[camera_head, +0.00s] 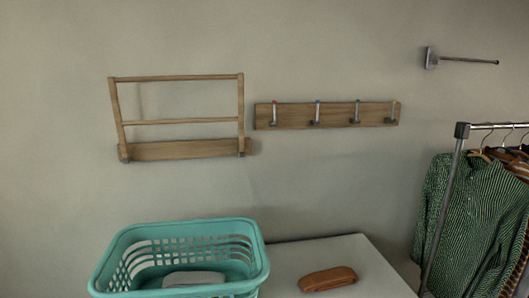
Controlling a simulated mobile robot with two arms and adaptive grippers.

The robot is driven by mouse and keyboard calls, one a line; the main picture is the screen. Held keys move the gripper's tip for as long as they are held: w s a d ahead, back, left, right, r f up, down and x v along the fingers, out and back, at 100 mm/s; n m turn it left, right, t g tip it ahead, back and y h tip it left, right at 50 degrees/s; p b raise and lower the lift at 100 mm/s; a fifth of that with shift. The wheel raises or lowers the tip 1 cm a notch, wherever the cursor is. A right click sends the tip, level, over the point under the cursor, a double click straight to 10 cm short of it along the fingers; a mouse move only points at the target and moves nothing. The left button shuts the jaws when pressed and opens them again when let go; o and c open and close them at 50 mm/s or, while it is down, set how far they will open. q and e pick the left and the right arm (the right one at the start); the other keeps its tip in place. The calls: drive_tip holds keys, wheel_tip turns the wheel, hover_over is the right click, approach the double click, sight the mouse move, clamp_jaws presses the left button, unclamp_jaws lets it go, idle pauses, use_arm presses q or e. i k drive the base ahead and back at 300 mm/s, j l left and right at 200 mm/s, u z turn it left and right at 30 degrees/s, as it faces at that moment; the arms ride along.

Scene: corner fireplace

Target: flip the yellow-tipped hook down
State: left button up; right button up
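A wooden hook board (335,120) is fixed to the wall, right of centre. It carries several small metal hooks in a row, all standing upright against the board. The leftmost hook (275,114) has a reddish tip. The one to its right (317,114) has a bluish tip. The third hook (356,113) seems to have a greenish tip. The rightmost hook (393,112) seems to have the yellowish tip, but it is too small to be sure. Neither of my grippers is in view.
A folding wooden wall rack (185,150) is left of the board. Below stand a teal laundry basket (180,228) and a pale surface (335,255) with a brown folded item (327,279). A metal wall rod (468,61) and a clothes rail (450,185) are at right.

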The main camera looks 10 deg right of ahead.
sight(392, 120)
drive_tip(key=i+l, duration=0.2)
drive_tip(key=l, duration=0.2)
drive_tip(key=i+l, duration=0.2)
drive_tip(key=l, duration=0.15)
drive_tip(key=i+l+u, duration=0.1)
drive_tip(key=i+l, duration=0.15)
drive_tip(key=l, duration=0.15)
drive_tip(key=i+l, duration=0.15)
drive_tip(key=l, duration=0.25)
drive_tip(key=i+l, duration=0.2)
drive_tip(key=l, duration=0.2)
